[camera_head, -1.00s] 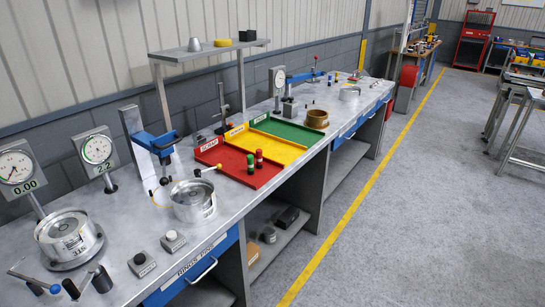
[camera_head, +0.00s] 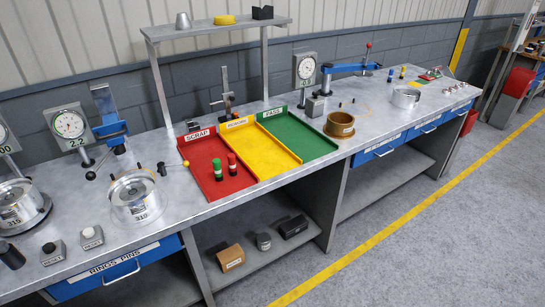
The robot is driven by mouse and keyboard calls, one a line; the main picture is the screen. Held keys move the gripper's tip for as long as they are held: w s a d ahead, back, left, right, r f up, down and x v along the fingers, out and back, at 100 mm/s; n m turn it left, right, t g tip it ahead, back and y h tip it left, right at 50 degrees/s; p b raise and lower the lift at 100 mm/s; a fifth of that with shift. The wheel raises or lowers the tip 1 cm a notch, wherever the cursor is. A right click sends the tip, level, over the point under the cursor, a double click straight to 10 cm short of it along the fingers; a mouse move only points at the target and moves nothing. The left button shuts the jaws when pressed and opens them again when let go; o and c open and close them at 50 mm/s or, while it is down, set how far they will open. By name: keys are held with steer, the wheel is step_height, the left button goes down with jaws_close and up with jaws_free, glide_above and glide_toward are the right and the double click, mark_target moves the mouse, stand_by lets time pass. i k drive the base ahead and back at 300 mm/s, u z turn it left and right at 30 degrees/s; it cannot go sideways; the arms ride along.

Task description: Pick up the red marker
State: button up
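A small upright piece with a red top (camera_head: 232,164) stands in the red tray labelled SCRAP (camera_head: 205,150), near its right side. It looks like the red marker. A similar upright piece with a green top (camera_head: 217,169) stands just left of it, with a small gap. Both are small in the picture, so their lower parts are hard to make out. My gripper is not in view, and nothing is seen touching either piece.
A yellow tray (camera_head: 267,158) and a green tray (camera_head: 300,137) adjoin the red one. A black-knobbed lever (camera_head: 171,165) and a steel ring fixture (camera_head: 137,200) stand left of it. A raised shelf (camera_head: 215,27) stands behind. The floor in front (camera_head: 420,250) is clear.

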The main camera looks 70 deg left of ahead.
mark_target(230, 156)
steer(key=i, duration=0.65)
steer(key=u, duration=4.1)
steer(key=i, duration=1.05)
steer(key=z, duration=0.1)
